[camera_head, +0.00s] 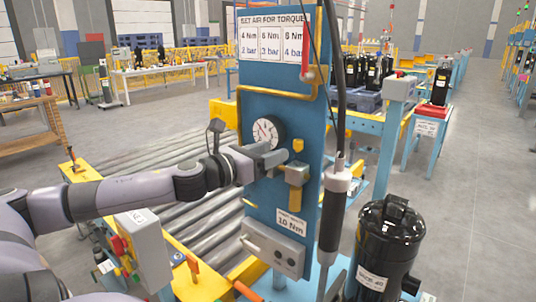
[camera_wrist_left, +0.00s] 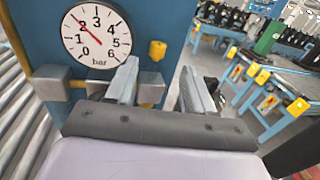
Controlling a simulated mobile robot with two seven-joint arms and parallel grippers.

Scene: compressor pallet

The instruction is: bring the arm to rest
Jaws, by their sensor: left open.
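My left arm reaches in from the left to a blue upright panel (camera_head: 262,200). My left gripper (camera_head: 275,158) is open in front of it, just below a round pressure gauge (camera_head: 268,132). In the left wrist view the gripper's two fingers (camera_wrist_left: 160,85) stand apart with nothing held between them. The gauge (camera_wrist_left: 96,35) shows at upper left there, its red needle near 2 bar. A small yellow knob (camera_wrist_left: 157,50) is beyond the fingers; I cannot tell whether they touch any fitting. My right gripper is not in view.
A hanging tool (camera_head: 333,215) and a black compressor (camera_head: 388,245) stand right of the panel. Rollers (camera_head: 190,225) run behind my arm. A grey control box (camera_head: 142,248) is below it. Open floor (camera_head: 465,215) lies to the right.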

